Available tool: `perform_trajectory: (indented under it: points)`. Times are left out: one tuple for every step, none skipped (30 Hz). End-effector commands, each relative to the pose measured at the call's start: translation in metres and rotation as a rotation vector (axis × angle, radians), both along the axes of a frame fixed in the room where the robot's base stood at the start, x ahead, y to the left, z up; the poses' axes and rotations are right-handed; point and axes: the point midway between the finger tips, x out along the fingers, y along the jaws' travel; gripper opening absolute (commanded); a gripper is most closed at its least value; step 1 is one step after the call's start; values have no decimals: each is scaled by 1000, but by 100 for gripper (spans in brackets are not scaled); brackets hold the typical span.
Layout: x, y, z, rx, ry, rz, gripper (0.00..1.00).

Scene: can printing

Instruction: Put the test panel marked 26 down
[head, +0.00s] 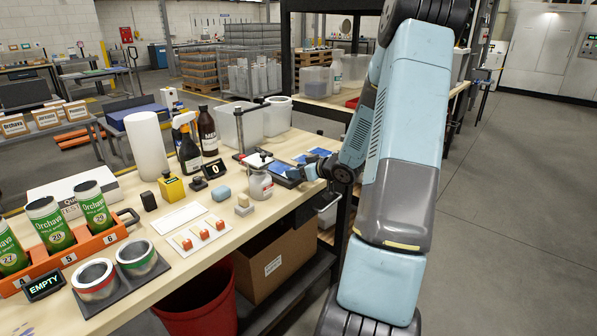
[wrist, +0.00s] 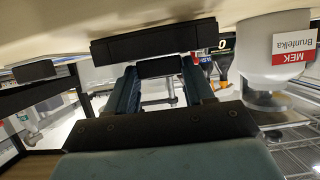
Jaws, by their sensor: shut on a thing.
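My gripper (head: 308,171) is low over the far right part of the bench, beside the solvent bottle. In the wrist view, its two fingers (wrist: 160,75) are closed on a thin dark piece (wrist: 160,67), seen edge-on between the fingertips. I take it for the test panel, but no 26 can be read. Blue flat patches (head: 318,153) show just behind my gripper in the head view. A wide black bar (wrist: 153,40) lies right by the fingertips against the bench top. I cannot tell whether the held piece touches it.
The MEK bottle (head: 260,178) stands left of my gripper and shows close at right in the wrist view (wrist: 275,60). Clear bins (head: 240,127), a spray bottle (head: 186,145) and a brown bottle (head: 207,132) stand behind. An orange can rack (head: 95,246) is at front left.

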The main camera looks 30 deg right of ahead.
Motion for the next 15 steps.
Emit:
perform_trajectory:
  points:
    - [0,0,-1,1,0,0,21]
    - [0,0,-2,1,0,0,21]
    - [0,0,-2,1,0,0,54]
    - [0,0,-2,1,0,-1,57]
    - [0,0,-2,1,0,0,60]
    - [0,0,-2,1,0,0,64]
    - [0,0,-2,1,0,0,67]
    - [0,0,-2,1,0,0,70]
    - [0,0,-2,1,0,0,73]
    - [0,0,-2,1,1,0,76]
    - [0,0,-2,1,1,0,78]
    - [0,0,-2,1,1,0,78]
    - [0,0,-2,1,1,0,78]
    - [0,0,-2,1,1,0,78]
    - [0,0,-2,1,1,0,78]
